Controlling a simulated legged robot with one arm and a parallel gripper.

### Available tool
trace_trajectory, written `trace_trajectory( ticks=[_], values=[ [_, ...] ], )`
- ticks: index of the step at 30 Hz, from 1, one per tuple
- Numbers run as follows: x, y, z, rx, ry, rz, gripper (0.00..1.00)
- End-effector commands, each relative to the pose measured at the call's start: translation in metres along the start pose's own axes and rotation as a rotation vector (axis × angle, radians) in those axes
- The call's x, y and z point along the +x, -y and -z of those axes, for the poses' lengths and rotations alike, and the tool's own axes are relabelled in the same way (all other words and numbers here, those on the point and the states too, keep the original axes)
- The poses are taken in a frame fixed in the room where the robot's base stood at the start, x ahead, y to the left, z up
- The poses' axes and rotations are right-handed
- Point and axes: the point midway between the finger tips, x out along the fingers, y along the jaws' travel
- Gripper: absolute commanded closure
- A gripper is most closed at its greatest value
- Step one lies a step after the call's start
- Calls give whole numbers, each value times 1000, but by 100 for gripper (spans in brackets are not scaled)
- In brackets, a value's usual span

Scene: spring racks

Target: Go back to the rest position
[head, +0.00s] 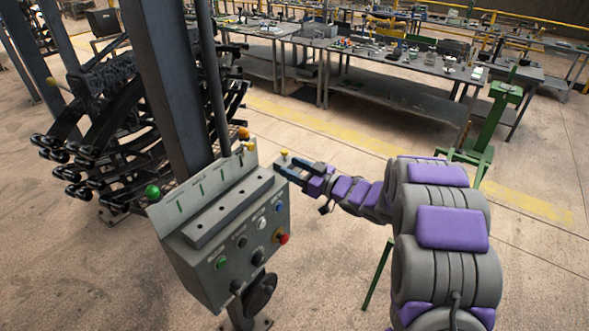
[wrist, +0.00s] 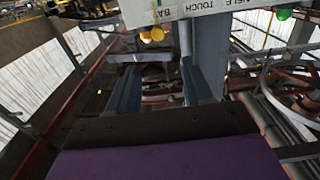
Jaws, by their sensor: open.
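My gripper (head: 287,169) is at the right edge of the grey control box in the head view, at the end of my purple and grey arm. Its two blue fingers are apart, with a gap between them, and it also shows in the wrist view (wrist: 163,75). I see nothing held between the fingers. The control box (head: 188,267) has several coloured buttons, among them a red one (head: 283,239) and a green one (head: 221,263). A yellow knob (head: 284,154) shows by the fingertips; whether they touch it I cannot tell.
A dark steel post (head: 165,80) stands behind the box. A rack of black springs (head: 105,130) is at the left. Long workbenches (head: 400,98) with many small items stand at the back. A green stand (head: 492,120) is at the right. The floor between is open.

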Motion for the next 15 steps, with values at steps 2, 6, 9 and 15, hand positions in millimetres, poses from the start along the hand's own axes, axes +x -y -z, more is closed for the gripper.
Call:
trace_trajectory(
  ticks=[2, 6, 9, 15],
  values=[
    [0, 0, 0, 0, 0, 0, 49],
    [0, 0, 0, 0, 0, 0, 49],
    [0, -1, 0, -4, 7, -9, 49],
    [-11, -27, -11, -61, 133, -169, 49]
  ],
)
